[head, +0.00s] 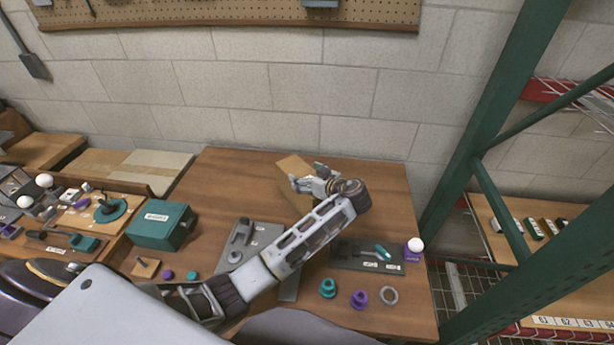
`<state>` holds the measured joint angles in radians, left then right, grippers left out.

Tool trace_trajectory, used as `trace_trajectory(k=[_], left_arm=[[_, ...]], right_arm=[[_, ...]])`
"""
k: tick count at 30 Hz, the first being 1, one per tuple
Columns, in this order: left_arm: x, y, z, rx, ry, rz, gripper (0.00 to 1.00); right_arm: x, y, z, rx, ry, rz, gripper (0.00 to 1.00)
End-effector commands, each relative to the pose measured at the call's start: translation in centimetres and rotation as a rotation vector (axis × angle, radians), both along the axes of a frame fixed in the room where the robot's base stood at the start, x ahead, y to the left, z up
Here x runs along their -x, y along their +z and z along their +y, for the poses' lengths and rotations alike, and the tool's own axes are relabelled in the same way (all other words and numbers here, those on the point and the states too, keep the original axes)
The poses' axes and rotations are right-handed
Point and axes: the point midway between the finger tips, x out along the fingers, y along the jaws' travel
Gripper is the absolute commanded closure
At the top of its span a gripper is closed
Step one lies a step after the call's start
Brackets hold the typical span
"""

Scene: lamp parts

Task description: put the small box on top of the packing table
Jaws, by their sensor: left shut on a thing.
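A small brown cardboard box (291,176) is near the back middle of the brown wooden table (385,179). It looks tilted. My left gripper (304,184) reaches across from the lower left and is shut on the right side of the box. The fingers and wrist hide part of the box's right side. I cannot tell whether its bottom touches the tabletop. No label shows which surface is the packing table. My right gripper is not in view.
A teal box (162,224) stands at the table's left. A grey plate (247,242), a dark tray (352,258) and teal and purple rings (359,299) lie in front. A green rack post (490,115) rises at right. The table's back left is clear.

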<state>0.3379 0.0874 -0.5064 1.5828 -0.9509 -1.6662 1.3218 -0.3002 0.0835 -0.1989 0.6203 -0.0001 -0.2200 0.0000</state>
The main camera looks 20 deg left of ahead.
Motion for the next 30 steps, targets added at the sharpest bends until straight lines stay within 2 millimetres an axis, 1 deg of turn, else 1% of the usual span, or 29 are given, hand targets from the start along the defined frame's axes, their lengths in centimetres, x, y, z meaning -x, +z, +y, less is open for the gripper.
trace_trajectory(k=[1,5,6,9,10,25,30], left_arm=[[-0.1,0.3,0.0,-0.002,-0.001,-0.005,0.92],[-0.1,0.1,0.0,-0.001,-0.001,-0.005,0.92],[0.0,-0.1,0.0,0.0,0.0,0.0,0.15],[0.0,0.0,0.0,0.0,0.0,0.0,0.02],[0.0,0.0,0.0,0.0,0.0,0.0,0.0],[0.0,0.1,0.0,-0.001,0.0,-0.001,0.0],[0.5,0.5,-1.1,0.001,-0.002,-0.002,0.0]], right_arm=[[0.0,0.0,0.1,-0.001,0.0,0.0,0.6],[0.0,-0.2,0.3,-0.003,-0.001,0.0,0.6],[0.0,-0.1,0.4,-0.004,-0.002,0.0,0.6],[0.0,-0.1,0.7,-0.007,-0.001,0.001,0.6],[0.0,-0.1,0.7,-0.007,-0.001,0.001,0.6],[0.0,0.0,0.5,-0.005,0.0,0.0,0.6],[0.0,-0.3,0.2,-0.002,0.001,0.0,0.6]])
